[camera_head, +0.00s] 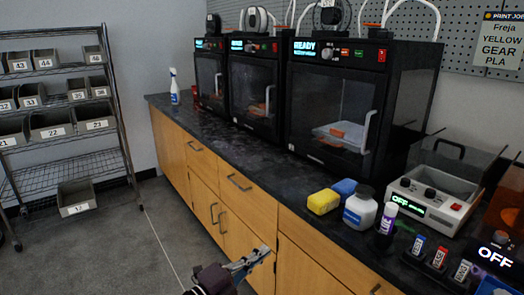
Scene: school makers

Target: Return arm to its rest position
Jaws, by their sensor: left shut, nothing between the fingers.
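My left gripper (257,257) shows at the bottom middle, in front of the wooden cabinet doors and below the edge of the dark countertop (250,163). Its fingers are shut with nothing between them, and it points up and to the right. It looks apart from the things on the counter. Part of my left arm (213,280) shows behind it at the bottom edge. My right gripper is not in view.
Black 3D printers (335,95) line the counter. A yellow block (324,202), white jar (360,207) and grey machine (435,195) stand at right. A wire rack with bins (60,130) stands left. Open floor (120,235) lies between rack and cabinets.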

